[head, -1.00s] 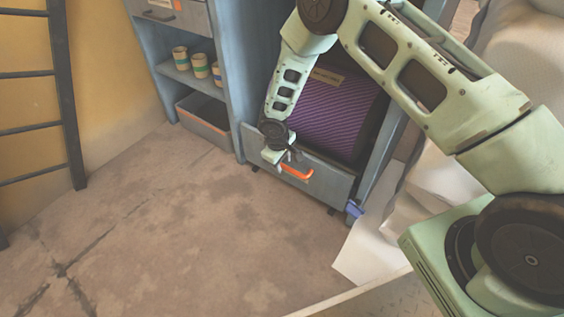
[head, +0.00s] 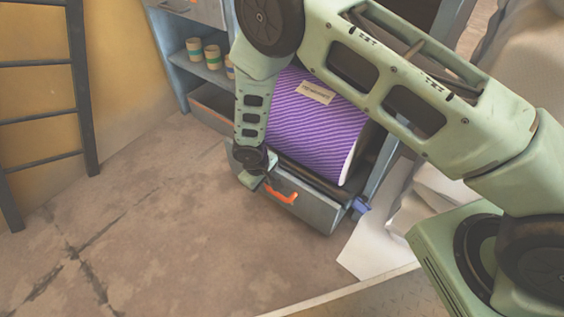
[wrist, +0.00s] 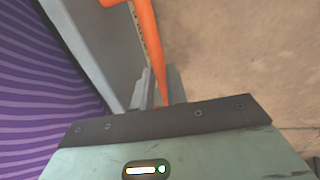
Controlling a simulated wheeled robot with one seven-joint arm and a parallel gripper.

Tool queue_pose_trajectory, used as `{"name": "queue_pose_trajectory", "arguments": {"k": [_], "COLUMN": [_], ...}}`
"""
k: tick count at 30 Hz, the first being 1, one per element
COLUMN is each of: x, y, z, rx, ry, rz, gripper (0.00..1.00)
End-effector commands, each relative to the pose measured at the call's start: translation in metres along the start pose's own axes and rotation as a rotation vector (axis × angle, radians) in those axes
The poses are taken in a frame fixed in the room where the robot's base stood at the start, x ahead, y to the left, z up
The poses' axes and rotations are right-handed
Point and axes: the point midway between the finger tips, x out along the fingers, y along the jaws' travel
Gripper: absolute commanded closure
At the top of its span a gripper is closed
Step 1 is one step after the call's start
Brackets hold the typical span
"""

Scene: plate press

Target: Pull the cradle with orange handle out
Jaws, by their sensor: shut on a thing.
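The grey cradle (head: 310,209) stands out from the front of the blue-grey cabinet and holds a large purple striped roll (head: 318,118) with a paper label. Its orange handle (head: 281,194) is on its front face; the handle also shows in the wrist view (wrist: 148,35). My gripper (head: 266,183) is at the left part of the handle. In the wrist view my gripper (wrist: 162,92) is shut on the handle, which runs between its fingers. My arm hides the cradle's left end and part of the cabinet.
The cabinet's left shelves hold several small cups (head: 213,56), above a grey bin (head: 212,106). A ladder (head: 82,90) leans at the left wall. A blue clamp-like piece (head: 360,207) and white cloth (head: 385,235) are right of the cradle. The floor in front (head: 170,220) is clear.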

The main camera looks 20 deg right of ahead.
Motion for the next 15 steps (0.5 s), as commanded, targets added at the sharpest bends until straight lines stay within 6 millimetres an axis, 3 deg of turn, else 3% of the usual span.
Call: {"name": "queue_pose_trajectory", "arguments": {"k": [1,6,15], "x": [-0.005,-0.014,-0.025], "y": [-0.019,-0.070,-0.132], "z": [0.001,0.002,0.002], "rx": [-0.010,-0.007,-0.002], "ry": [-0.002,-0.002,-0.003], "rz": [0.002,0.004,0.006], "gripper": [1.00,1.00,1.00]}}
